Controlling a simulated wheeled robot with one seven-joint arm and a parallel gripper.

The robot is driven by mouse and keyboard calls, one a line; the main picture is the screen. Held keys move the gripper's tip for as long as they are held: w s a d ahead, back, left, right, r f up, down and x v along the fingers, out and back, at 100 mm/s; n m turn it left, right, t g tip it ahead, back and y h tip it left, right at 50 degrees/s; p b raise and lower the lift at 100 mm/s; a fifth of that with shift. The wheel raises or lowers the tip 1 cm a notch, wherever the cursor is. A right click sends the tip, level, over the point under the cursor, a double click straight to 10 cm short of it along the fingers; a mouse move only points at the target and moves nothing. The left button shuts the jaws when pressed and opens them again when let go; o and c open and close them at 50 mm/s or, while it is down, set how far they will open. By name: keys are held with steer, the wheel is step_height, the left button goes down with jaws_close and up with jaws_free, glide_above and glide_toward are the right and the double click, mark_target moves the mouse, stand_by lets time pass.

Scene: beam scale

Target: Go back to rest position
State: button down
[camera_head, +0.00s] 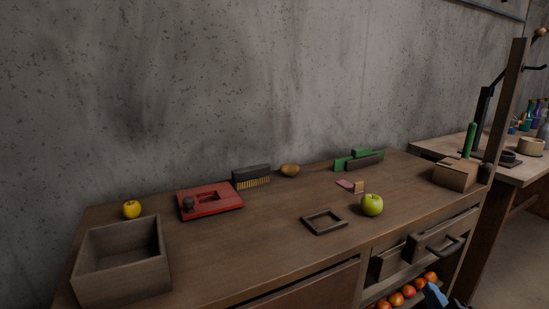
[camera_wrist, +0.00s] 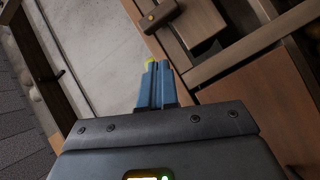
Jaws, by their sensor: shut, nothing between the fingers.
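My gripper (camera_wrist: 158,68) shows in the wrist view as two blue fingers side by side, shut with nothing held. In the head view part of my gripper (camera_head: 434,294) shows as a blue shape at the bottom edge, low in front of the cabinet. It is below the tabletop, beside the row of red-orange fruit (camera_head: 409,291) in the open lower space. A small yellow-green patch shows just past the fingertips in the wrist view; I cannot tell what it is.
The wooden worktop (camera_head: 270,232) holds an open box (camera_head: 125,285), a red tray (camera_head: 210,211), a brush (camera_head: 252,177), a dark square frame (camera_head: 324,232) and a green apple (camera_head: 372,205). A drawer handle (camera_head: 447,247) juts out near my gripper. A tall post (camera_head: 505,105) stands right.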

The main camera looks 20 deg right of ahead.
steer(key=s+a+f+m+y+p, duration=0.1)
steer(key=s+a+m+y, duration=0.25)
steer(key=s+a, duration=1)
steer(key=s+a+r+m+y, duration=0.1)
steer(key=s+a+r+y, duration=0.1)
steer(key=s+a+r, duration=0.2)
steer(key=s+a+r+m+y+p, duration=0.1)
steer(key=s+a+r+m+y, duration=0.1)
steer(key=s+a, duration=0.5)
steer(key=shift+s+r+y, duration=0.55)
steer(key=shift+s+r, duration=0.4)
steer(key=shift+s, duration=0.85)
steer(key=shift+m, duration=0.25)
